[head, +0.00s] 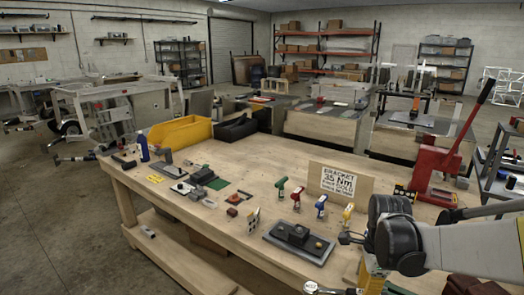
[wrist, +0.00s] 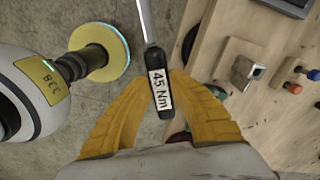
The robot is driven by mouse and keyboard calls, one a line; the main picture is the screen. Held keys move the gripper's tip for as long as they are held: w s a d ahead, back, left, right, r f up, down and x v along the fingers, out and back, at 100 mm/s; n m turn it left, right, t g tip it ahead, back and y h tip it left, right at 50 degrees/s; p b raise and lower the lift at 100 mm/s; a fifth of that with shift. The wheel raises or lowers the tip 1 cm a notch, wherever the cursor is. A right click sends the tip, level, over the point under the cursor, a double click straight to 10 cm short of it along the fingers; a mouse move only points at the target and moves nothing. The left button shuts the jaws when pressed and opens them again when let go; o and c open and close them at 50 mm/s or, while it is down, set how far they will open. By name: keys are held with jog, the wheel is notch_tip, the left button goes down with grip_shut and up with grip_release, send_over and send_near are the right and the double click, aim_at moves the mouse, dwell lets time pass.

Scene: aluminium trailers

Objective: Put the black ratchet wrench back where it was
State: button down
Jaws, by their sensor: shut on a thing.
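My gripper (wrist: 161,82) is shut on the black handle of a wrench (wrist: 158,65), which carries a white label reading "45 Nm". Its silver shaft runs up out of the wrist view. In the head view my gripper (head: 372,277) is at the bottom right, beside the near edge of the bench. The wrench's round silver head (head: 311,287) shows at the bottom edge of that view, and its handle is mostly hidden. In the wrist view, floor lies behind the wrench and the bench is to the right.
The wooden bench (head: 225,222) holds a dark fixture plate (head: 282,252), small coloured pieces, a yellow bin (head: 180,133) and a black bin (head: 236,128). A cardboard sign (head: 341,182) reads "BRACKET 35 Nm". A red press (head: 437,165) stands at the right. Bare wood lies mid-bench.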

jog(key=a+f+n+b, duration=0.2)
jog(key=f+n, duration=0.3)
jog(key=n, duration=0.5)
jog(key=a+f+n+b, duration=0.1)
jog(key=a+f+n, duration=0.4)
jog(key=n, duration=0.5)
jog(key=shift+w+b, duration=0.2)
jog(key=shift+b, duration=0.2)
